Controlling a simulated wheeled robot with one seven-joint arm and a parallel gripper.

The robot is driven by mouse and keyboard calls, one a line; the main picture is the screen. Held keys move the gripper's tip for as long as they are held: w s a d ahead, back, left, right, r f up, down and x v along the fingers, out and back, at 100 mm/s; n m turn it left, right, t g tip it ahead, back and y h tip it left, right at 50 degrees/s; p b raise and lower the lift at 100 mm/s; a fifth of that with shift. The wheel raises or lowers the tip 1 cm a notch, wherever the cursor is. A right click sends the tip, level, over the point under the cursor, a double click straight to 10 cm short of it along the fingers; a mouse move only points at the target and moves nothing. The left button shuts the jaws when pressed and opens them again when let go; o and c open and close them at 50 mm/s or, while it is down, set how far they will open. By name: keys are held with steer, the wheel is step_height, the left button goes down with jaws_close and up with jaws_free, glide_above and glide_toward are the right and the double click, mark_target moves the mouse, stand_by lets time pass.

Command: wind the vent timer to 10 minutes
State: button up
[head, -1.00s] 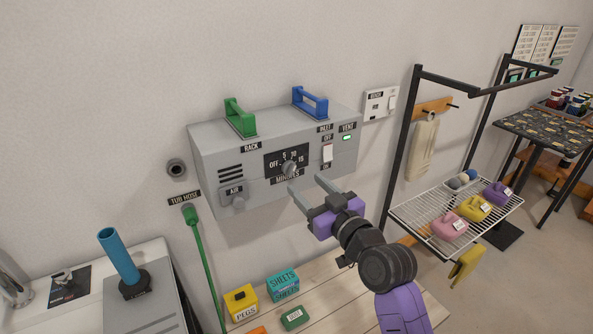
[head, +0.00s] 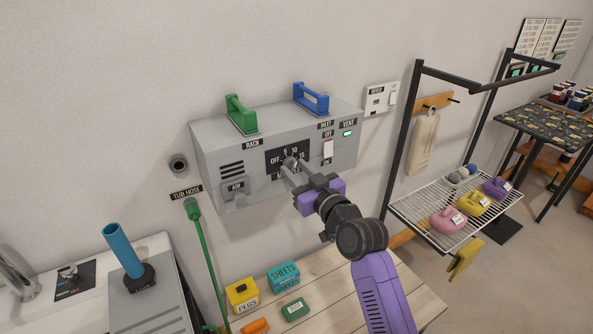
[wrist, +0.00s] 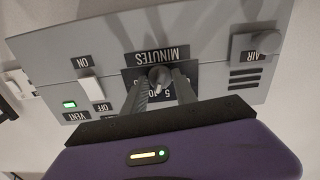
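The vent timer knob (head: 289,163) is a small grey dial on a black plate marked OFF, 5, 10, 15 and MINUTES, on the front of a grey wall box (head: 222,148). My gripper (head: 293,170) is at the dial and covers part of its markings in the head view. In the wrist view, which shows the box upside down, the knob (wrist: 160,77) lies between the two fingertips of my gripper (wrist: 161,82). The fingers are apart, close on either side of the knob; I see no clear grip. The knob's pointer direction is too small to tell.
The box also has a white inlet switch (head: 328,149), a lit green vent light (head: 348,133), an air knob (wrist: 269,44), and green (head: 240,115) and blue (head: 311,98) handles on top. A wire rack (head: 430,228) stands to the right. A wooden bench (head: 340,290) lies below.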

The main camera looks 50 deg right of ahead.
jaws_close()
steer(key=shift+m, duration=0.5)
steer(key=o, duration=1)
jaws_free()
steer(key=shift+s, duration=0.1)
steer(key=b+v, duration=0.2)
steer(key=v, duration=0.5)
steer(key=shift+s+a, duration=0.15)
steer(key=shift+s, duration=0.15)
